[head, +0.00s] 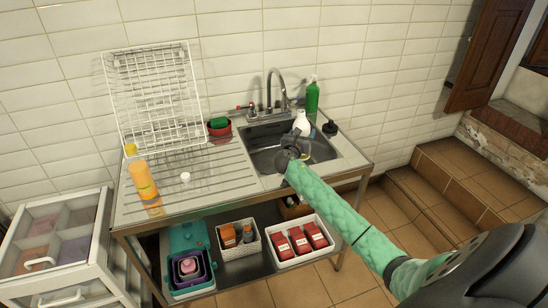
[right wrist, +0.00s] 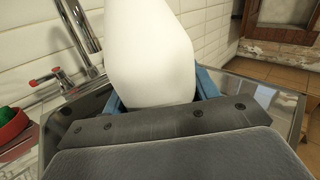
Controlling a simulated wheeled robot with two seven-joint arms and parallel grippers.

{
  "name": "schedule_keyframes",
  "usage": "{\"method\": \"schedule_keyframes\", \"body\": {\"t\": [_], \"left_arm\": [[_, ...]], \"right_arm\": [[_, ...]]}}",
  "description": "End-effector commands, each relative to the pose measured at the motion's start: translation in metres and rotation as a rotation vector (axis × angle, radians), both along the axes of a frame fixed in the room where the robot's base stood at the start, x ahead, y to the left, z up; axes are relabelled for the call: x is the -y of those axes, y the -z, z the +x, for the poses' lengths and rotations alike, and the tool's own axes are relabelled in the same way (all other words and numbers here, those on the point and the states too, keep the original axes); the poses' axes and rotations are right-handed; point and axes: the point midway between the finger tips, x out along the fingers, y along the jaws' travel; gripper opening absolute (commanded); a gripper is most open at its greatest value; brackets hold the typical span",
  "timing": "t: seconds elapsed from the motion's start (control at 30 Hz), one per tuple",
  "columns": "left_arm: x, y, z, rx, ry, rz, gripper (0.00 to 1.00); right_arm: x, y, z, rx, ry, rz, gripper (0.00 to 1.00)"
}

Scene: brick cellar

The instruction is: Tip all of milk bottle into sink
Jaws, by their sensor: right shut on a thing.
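The milk bottle (head: 301,122) is white and smooth. My right gripper (head: 296,143) is shut on it and holds it over the steel sink (head: 262,142). In the right wrist view the bottle (right wrist: 152,60) fills the middle between the blue fingers of my right gripper (right wrist: 160,90). It looks roughly upright or slightly tilted; its mouth is out of frame there, and no milk stream is visible. My forearm and gripper cover part of the basin. My left gripper is not in view.
A chrome faucet (head: 272,90) stands behind the basin, with a green bottle (head: 312,96) to its right. A red bowl (head: 219,128) sits left of it. An orange bottle (head: 143,180) and small white item (head: 185,176) stand on the drainboard, before a wire rack (head: 155,95).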

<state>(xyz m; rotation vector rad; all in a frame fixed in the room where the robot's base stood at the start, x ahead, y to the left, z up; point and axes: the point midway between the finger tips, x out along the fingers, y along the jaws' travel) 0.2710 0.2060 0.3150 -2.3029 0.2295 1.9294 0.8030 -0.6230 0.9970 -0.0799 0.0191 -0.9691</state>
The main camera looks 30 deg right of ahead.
Motion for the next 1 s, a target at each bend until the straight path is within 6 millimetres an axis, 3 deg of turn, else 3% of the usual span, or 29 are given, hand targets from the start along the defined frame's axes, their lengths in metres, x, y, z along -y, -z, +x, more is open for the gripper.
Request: {"method": "schedule_keyframes", "body": {"t": [0.27,0.7,1.0], "left_arm": [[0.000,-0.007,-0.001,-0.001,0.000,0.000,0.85],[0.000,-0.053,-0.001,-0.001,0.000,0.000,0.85],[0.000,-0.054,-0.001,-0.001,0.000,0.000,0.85]], "right_arm": [[0.000,-0.005,0.000,0.052,0.000,0.059,0.28],[0.000,-0.057,0.000,0.052,0.000,0.060,0.28],[0.000,-0.058,0.000,0.052,0.000,0.060,0.28]]}}
